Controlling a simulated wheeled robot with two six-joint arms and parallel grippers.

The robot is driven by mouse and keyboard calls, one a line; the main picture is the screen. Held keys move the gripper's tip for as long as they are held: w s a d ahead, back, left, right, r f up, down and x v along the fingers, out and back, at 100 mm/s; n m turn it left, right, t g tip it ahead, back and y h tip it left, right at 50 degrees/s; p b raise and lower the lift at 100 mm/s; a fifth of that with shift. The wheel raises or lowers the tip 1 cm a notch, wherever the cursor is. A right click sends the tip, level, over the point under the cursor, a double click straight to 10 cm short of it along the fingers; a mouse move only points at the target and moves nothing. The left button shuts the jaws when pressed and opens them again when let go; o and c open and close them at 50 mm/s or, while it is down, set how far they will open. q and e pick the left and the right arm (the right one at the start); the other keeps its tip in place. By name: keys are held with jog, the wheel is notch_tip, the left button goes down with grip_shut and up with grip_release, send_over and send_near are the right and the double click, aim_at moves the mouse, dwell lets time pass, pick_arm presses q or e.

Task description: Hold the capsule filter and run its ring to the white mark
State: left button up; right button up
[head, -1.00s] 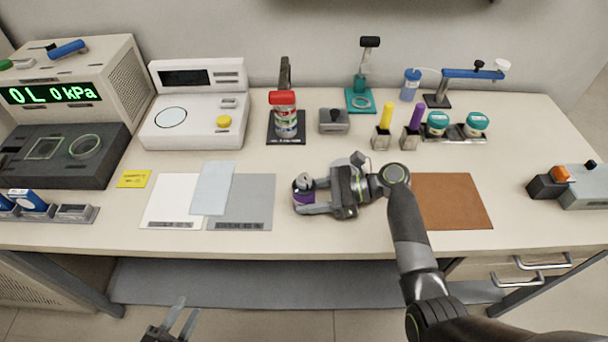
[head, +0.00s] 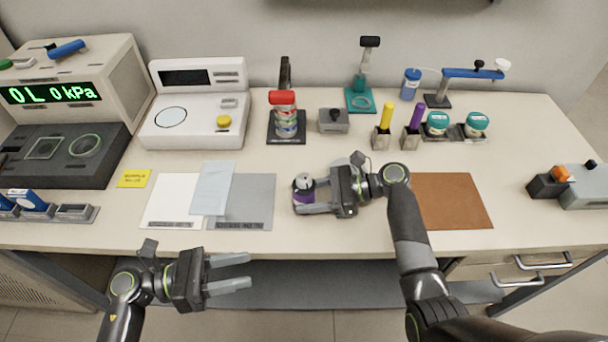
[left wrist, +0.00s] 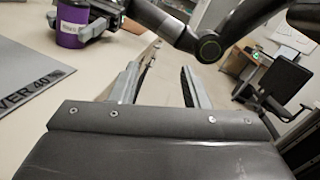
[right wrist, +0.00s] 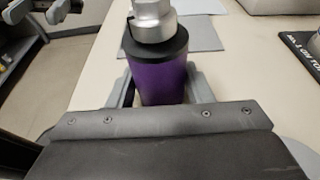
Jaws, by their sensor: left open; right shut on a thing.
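The capsule filter (right wrist: 164,78) has a purple body, a black collar and a silver ring (right wrist: 152,20) on top. It stands upright on the bench, and in the head view its purple side (head: 301,197) shows between the fingers. My right gripper (head: 312,198) is shut on the purple body. My left gripper (head: 250,272) is open and empty in front of the bench edge, lower left of the filter. The purple body also shows at the upper left of the left wrist view (left wrist: 72,25).
A white mat (head: 168,213), a pale blue sheet (head: 212,188) and a grey mat (head: 258,200) lie left of the filter. A brown mat (head: 455,205) lies right.

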aim_at(298, 178)
pick_arm(q)
jog(key=w+d+r+m+t+y, duration=0.1)
jog(key=w+r+t, duration=0.1)
jog(key=w, duration=0.5)
jog(key=w+d+r+t, duration=0.1)
jog(key=w+r, duration=0.1)
jog(key=w, duration=0.5)
jog(key=x, duration=1.1)
jog(key=shift+w+d+f, duration=0.15)
jog(key=shift+w+f, duration=0.05)
jog(key=shift+w, duration=0.2)
jog(key=c, duration=0.8)
jog(key=shift+o, duration=0.2)
jog(key=shift+m+g, duration=0.4)
